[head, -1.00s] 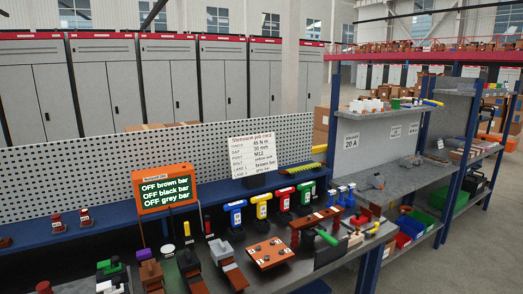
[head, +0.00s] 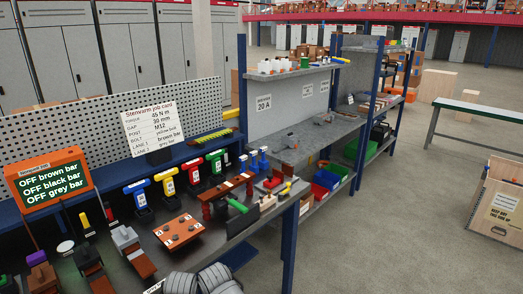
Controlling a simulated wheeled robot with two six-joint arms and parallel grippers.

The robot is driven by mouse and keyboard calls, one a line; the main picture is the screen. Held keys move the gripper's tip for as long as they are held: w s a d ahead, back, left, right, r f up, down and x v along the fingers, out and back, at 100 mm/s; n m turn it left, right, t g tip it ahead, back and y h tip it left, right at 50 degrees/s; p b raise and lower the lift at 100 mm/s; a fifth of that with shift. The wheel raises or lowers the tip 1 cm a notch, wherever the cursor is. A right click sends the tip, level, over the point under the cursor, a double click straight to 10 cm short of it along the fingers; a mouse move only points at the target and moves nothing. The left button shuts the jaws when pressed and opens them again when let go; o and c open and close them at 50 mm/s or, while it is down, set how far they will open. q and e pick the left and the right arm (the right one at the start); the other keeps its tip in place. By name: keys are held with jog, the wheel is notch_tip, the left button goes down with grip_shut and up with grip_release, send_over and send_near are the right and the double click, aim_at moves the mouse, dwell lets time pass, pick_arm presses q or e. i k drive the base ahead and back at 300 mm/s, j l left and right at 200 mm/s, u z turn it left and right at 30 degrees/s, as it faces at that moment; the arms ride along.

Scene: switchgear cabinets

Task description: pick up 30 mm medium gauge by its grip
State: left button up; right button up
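I cannot tell for certain which object is the 30 mm medium gauge; no size marking on a gauge can be read. Candidates are the small blue upright pieces (head: 259,160) on the bench, right of the T-handled tools. The T-handled tools stand in a row: blue (head: 138,188), yellow (head: 168,179), red (head: 193,171) and green (head: 215,161), each with a small white label. Neither gripper's fingertips show.
An orange-framed display (head: 50,184) stands at the left. Open floor (head: 410,220) lies right, with a green-topped bench (head: 480,112) and wooden crate (head: 498,207).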

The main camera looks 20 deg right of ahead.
aim_at(254, 168)
jog(key=i+l, duration=0.15)
jog(key=l, duration=0.2)
jog(key=i+l, duration=0.15)
jog(key=l, duration=0.2)
jog(key=i+l, duration=0.15)
jog(key=l, duration=0.15)
jog(key=i+l, duration=0.15)
jog(key=l, duration=0.2)
jog(key=i+l, duration=0.15)
jog(key=l, duration=0.2)
